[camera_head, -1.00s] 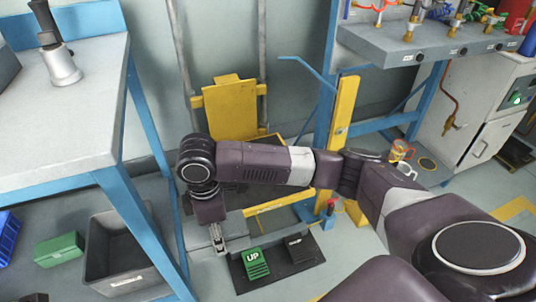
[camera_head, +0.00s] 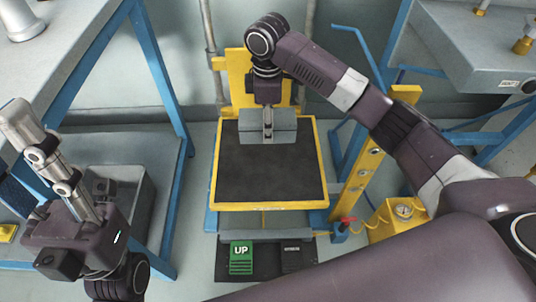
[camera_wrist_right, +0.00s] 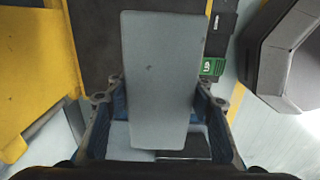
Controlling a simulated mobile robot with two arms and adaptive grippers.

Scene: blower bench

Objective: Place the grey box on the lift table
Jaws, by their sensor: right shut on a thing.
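The grey box (camera_head: 268,130) is at the back part of the lift table's dark, yellow-edged top (camera_head: 268,175) in the head view. My right gripper (camera_head: 267,122) points down onto the box from above and is shut on it. I cannot tell whether the box touches the table top. In the right wrist view, the box (camera_wrist_right: 160,80) is a pale grey slab between the fingers (camera_wrist_right: 160,115). My left gripper (camera_head: 20,112) is at the far left in the head view, pointing up and left. Its fingers are seen from the side, so its opening is unclear.
Green UP pedal (camera_head: 241,257) and a dark pedal (camera_head: 292,256) lie in front of the lift table. A grey bin (camera_head: 128,180) and blue-legged bench (camera_head: 150,60) stand left. A yellow post (camera_head: 365,170) and yellow unit with gauge (camera_head: 395,222) stand right.

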